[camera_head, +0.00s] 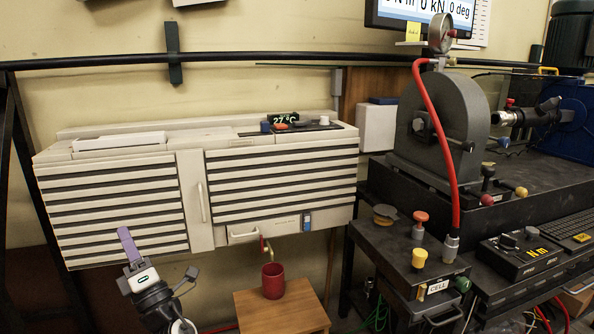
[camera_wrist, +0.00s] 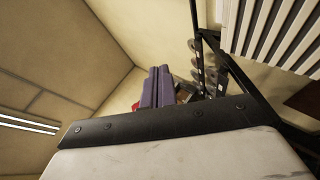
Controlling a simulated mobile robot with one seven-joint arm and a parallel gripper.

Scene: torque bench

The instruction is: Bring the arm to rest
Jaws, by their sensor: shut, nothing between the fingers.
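My gripper (camera_head: 125,236) shows at the lower left of the head view, in front of the slatted white unit. Its purple fingers point upward and lean slightly left. In the wrist view the two purple fingers (camera_wrist: 158,72) lie side by side, shut with nothing between them. My gripper holds nothing, and I see no object touching it in either view.
The slatted white unit (camera_head: 196,190) hangs on the wall behind my gripper. A red cup (camera_head: 273,281) stands on a small wooden table (camera_head: 295,312) to the right. The black bench (camera_head: 408,262) with the grey machine (camera_head: 448,115) and a red hose fills the right side.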

